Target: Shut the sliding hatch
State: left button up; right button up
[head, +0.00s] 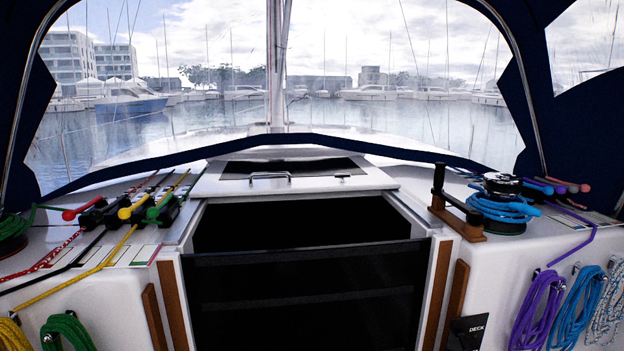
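The white sliding hatch (225,186) is at the far end of the companionway, beneath the windscreen. It has a metal grab handle (270,176) near its front edge, left of the middle, and a small dark latch-like fitting (342,176) to the right. The hatch is slid away from me, so a wide dark gap (290,224) lies open in front of it. A dark, glossy panel (305,295) stands across the lower part of the companionway. Neither of my grippers is in view.
Rope clutches with red, yellow and green levers (130,211) sit left of the opening. To the right are a black handle in a wooden holder (459,222) and a winch wrapped with blue rope (503,208). Coiled ropes (538,310) hang at the lower right.

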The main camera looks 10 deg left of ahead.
aim_at(225, 177)
jog(key=i+l+u, duration=0.15)
jog(key=i+u, duration=0.15)
jog(key=i, duration=0.2)
jog(key=i+l+u, duration=0.3)
jog(key=i, duration=0.2)
